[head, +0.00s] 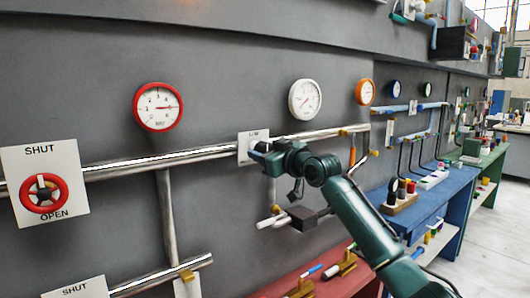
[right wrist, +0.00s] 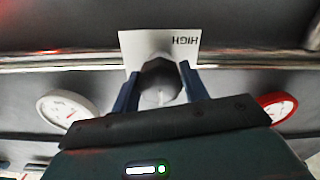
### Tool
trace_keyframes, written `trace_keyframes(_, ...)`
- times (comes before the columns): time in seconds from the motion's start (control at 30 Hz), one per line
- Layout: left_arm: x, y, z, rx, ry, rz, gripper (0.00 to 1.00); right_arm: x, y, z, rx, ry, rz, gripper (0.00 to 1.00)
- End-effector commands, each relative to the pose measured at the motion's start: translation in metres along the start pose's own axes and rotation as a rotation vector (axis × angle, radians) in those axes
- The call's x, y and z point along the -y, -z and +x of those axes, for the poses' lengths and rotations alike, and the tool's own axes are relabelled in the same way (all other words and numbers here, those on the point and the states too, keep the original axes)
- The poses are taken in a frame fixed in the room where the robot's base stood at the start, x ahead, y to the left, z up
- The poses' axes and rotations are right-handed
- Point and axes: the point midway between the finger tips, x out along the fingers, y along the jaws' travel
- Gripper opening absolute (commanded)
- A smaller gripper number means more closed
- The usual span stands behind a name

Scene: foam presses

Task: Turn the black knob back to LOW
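The white plate (head: 249,149) of the knob is on the grey wall, with small lettering that seems to read LOW at its top. In the right wrist view the plate (right wrist: 136,45) shows upside down, with HIGH readable. The black knob (right wrist: 161,78) sits in front of it, with a pale mark at its lower edge in that view. My right gripper (head: 262,150) is at the plate in the head view and hides the knob there. In the right wrist view its two blue fingers (right wrist: 160,84) lie on either side of the knob and appear to touch it. My left gripper is not in view.
A red-rimmed gauge (head: 158,107) and a white gauge (head: 304,99) hang above a steel pipe (head: 170,157). A red valve wheel (head: 43,193) is at the left. A red bench (head: 300,279) and a blue bench (head: 432,208) stand below and to the right.

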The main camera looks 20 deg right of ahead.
Motion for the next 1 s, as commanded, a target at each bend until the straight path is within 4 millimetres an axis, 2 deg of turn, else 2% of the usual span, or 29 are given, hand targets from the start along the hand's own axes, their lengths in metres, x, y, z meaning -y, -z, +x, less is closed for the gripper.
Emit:
trace_keyframes(0.03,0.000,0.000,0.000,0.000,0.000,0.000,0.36,0.000,-0.001,0.000,0.001,0.000,0.000,0.48)
trace_keyframes(0.23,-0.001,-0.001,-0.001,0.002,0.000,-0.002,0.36,0.000,0.000,0.000,0.000,0.000,0.002,0.65)
trace_keyframes(0.57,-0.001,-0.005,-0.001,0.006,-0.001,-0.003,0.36,0.000,-0.001,-0.004,-0.002,0.000,0.003,0.65)
trace_keyframes(0.77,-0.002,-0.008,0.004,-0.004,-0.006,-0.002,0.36,0.000,-0.003,-0.030,-0.002,-0.001,0.000,0.65)
trace_keyframes(1.0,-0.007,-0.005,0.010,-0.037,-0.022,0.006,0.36,0.000,-0.004,-0.082,-0.001,-0.002,-0.002,0.65)
